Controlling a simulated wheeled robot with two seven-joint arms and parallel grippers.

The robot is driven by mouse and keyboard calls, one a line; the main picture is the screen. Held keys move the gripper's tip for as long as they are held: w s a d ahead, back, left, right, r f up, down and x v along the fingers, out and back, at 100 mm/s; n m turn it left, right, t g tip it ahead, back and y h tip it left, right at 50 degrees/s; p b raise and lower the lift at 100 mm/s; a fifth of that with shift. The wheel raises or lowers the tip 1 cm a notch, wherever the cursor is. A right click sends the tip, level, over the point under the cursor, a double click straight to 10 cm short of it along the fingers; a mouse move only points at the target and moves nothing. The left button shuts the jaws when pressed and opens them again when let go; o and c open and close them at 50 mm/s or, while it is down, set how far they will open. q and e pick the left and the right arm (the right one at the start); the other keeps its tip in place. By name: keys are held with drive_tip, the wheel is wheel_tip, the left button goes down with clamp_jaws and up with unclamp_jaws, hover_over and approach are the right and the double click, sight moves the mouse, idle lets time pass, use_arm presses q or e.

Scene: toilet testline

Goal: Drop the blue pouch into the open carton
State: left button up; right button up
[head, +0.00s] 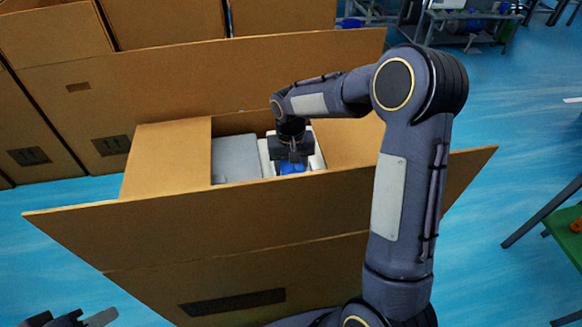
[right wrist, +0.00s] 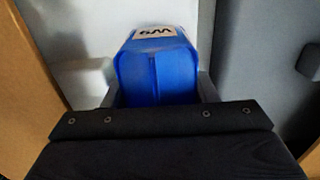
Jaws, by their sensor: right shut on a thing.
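The open carton (head: 250,222) stands in front of me with its flaps spread outward. My right arm reaches over it, and my right gripper (head: 292,160) points down into its opening. In the right wrist view the right gripper (right wrist: 158,98) is shut on the blue pouch (right wrist: 155,72), which has a white label with dark print. The pouch also shows in the head view (head: 292,168), below the gripper and inside the carton's opening. My left gripper (head: 75,318) is at the bottom left edge, partly cut off, apart from the carton; its fingers are spread.
Inside the carton are a grey item (head: 236,158) and a white item (head: 317,152) near the gripper. More cardboard boxes (head: 60,35) stand behind and to the left. A green-topped table (head: 566,235) is at the right edge. Blue floor is free on the right.

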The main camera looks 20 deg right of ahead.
drive_tip(key=shift+f, duration=0.35)
drive_tip(key=o, duration=1)
drive_tip(key=shift+r, duration=0.1)
wheel_tip(320, 180, up, 12)
drive_tip(key=shift+r+p, duration=0.25)
drive_tip(key=shift+p, duration=0.9)
